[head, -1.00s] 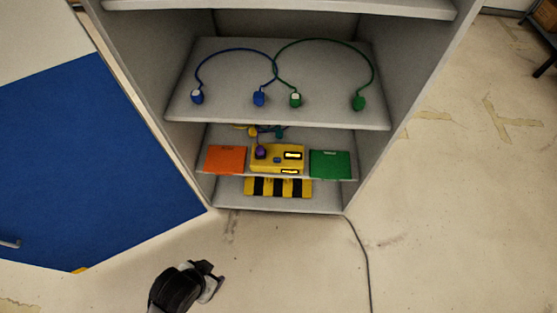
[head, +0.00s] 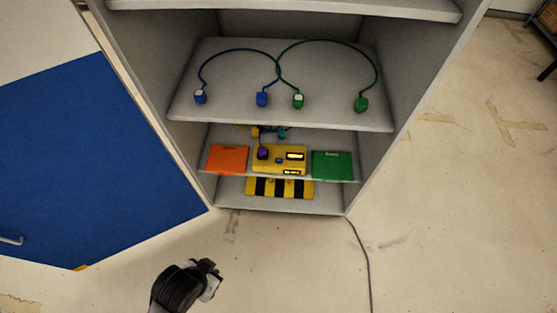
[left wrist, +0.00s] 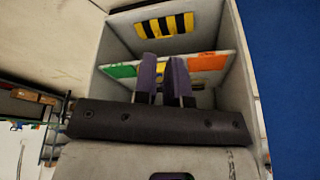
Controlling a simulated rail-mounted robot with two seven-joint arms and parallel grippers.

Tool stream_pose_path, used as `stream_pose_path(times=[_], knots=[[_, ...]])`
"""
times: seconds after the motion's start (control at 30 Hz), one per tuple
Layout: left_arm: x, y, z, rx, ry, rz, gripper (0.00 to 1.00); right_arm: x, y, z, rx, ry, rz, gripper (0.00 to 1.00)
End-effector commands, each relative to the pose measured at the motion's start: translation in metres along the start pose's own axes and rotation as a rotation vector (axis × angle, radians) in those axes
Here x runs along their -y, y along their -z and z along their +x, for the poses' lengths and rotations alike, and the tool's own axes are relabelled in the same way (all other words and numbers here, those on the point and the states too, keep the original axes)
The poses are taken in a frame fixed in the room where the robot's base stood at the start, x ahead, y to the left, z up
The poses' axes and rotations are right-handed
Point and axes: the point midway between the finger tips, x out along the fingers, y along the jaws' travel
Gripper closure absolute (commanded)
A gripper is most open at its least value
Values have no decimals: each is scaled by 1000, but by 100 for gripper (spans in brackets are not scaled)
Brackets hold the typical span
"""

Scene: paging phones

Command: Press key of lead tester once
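The lead tester (head: 270,167) looks to be the yellow box on the middle shelf of the cabinet. It has a dark display at its upper right, a small bluish spot (head: 278,160) that may be its key, and a purple knob-like part (head: 262,152) at its upper left. My left gripper (head: 211,276) is low in the head view, in front of the cabinet and well apart from the tester. In the left wrist view its two purple fingers (left wrist: 162,62) point at the cabinet with a narrow empty gap between them. They partly hide the tester there. My right gripper is out of view.
An orange panel (head: 228,160) and a green panel (head: 332,166) flank the tester. Blue and green leads (head: 280,80) lie on the shelf above. A black-and-yellow striped block (head: 280,188) is on the bottom shelf. A dark cable (head: 368,260) runs across otherwise clear floor.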

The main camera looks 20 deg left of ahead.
Motion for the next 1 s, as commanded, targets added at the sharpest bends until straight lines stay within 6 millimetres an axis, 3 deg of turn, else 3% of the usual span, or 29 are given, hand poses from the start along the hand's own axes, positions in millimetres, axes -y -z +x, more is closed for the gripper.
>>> stream_pose_path(times=[0.1, 1.0], knots=[[1, -1, 0, 1, 2, 2, 100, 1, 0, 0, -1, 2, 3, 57], [1, -1, 0, 2, 3, 4, 100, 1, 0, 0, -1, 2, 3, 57]])
